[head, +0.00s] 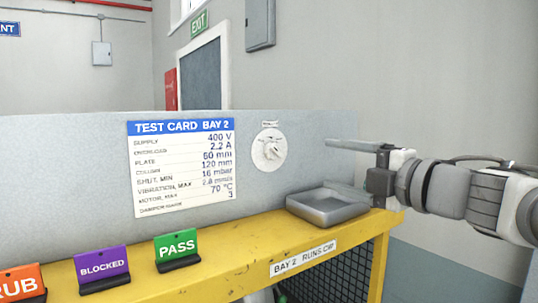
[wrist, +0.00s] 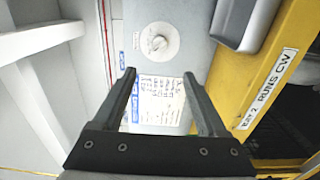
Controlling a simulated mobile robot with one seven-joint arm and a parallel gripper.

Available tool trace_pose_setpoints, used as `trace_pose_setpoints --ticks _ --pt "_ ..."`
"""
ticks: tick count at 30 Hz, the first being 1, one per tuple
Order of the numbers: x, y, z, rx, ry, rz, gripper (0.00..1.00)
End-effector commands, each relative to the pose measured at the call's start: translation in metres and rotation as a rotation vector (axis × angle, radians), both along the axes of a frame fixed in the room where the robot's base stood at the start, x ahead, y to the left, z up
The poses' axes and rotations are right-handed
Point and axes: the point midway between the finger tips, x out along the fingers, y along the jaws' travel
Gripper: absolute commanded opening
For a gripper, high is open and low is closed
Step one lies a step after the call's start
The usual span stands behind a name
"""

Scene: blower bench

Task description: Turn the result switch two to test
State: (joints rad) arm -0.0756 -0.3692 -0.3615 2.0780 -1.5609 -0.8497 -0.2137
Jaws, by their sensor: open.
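The result switch (head: 269,149) is a round white dial with a raised knob, set in the grey upright panel right of the test card. A small label sits above it, too small to read. The switch also shows in the wrist view (wrist: 156,42), above the fingertips and apart from them. I cannot read its marked positions. My gripper (head: 342,146) is at the right of the switch in the head view, with a clear gap to it. In the wrist view its two fingers (wrist: 159,75) are spread, with nothing between them.
The test card (head: 184,168) is on the panel. A grey tray (head: 328,207) stands on the yellow bench (head: 235,248) below my gripper. PASS (head: 176,247), BLOCKED (head: 102,267) and orange (head: 20,283) signs stand along the bench at the left. The space before the switch is clear.

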Motion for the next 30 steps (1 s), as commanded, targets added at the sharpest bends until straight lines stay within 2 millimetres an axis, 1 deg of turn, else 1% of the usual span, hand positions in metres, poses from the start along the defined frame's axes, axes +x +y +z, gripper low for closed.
trace_pose_setpoints --ticks 18,24,30 --pt "0.105 0.071 0.000 0.002 0.003 -0.001 0.75" --pt "0.127 0.086 0.000 0.002 0.002 -0.002 0.75" --pt "0.136 0.092 0.001 0.002 0.000 -0.002 0.75"
